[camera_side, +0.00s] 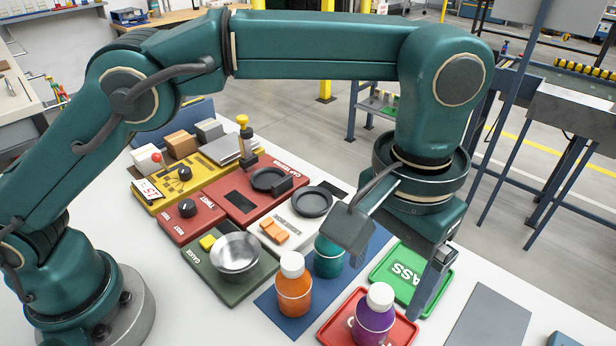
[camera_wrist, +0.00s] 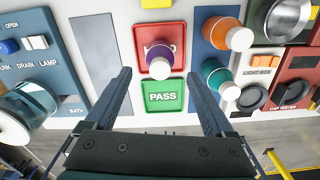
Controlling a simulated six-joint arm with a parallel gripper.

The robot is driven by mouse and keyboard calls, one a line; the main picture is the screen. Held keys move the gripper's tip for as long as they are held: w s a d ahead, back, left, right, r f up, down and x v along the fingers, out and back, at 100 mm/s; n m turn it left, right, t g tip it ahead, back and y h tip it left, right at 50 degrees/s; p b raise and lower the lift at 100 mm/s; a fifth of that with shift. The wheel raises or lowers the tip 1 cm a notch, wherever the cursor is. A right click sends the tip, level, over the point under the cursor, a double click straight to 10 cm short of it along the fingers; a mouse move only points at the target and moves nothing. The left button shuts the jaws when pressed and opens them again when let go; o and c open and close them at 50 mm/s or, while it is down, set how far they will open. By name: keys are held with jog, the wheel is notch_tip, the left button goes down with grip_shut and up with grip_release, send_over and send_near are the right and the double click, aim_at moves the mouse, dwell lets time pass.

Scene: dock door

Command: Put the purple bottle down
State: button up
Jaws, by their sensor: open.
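The purple bottle (camera_side: 372,321) with a white cap stands upright on the red tray (camera_side: 407,331). In the wrist view the bottle (camera_wrist: 166,50) is seen from above, on the red tray (camera_wrist: 140,37), just beyond the gap between my fingertips. My gripper (camera_side: 384,262) is open and empty, with its fingers pointing down above the trays. In the wrist view both fingers of my gripper (camera_wrist: 160,77) are spread wide, and nothing is between them. The lower part of the tray is cut off by the side view's edge.
An orange bottle (camera_side: 293,293) and a teal bottle (camera_side: 329,262) stand on a blue mat (camera_side: 272,302) to the left. The green PASS tray (camera_side: 390,262) is empty beside the red one. A grey plate (camera_side: 490,318) lies at right. Test panels, including the green gauge board (camera_side: 208,278), fill the left side.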

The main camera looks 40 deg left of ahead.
jog(key=shift+r, duration=2.1)
jog(key=shift+w+a+r, duration=0.1)
jog(key=shift+a+r, duration=0.1)
jog(key=shift+r, duration=0.1)
jog(key=a+r+n+t+h, duration=0.1)
jog(key=a+r, duration=0.2)
jog(key=a, duration=0.4)
jog(key=a+r+t, duration=0.2)
jog(key=a+r, duration=0.2)
jog(key=a, duration=0.2)
jog(key=s+a+f+t+y, duration=0.1)
jog(key=s+a+f+t, duration=0.1)
jog(key=s+a+f, duration=0.5)
jog(key=s+a, duration=0.2)
jog(key=a, duration=0.1)
jog(key=shift+s+a+f+n+t, duration=0.25)
jog(key=shift+a+f+n+t, duration=0.05)
jog(key=shift+f+n, duration=0.1)
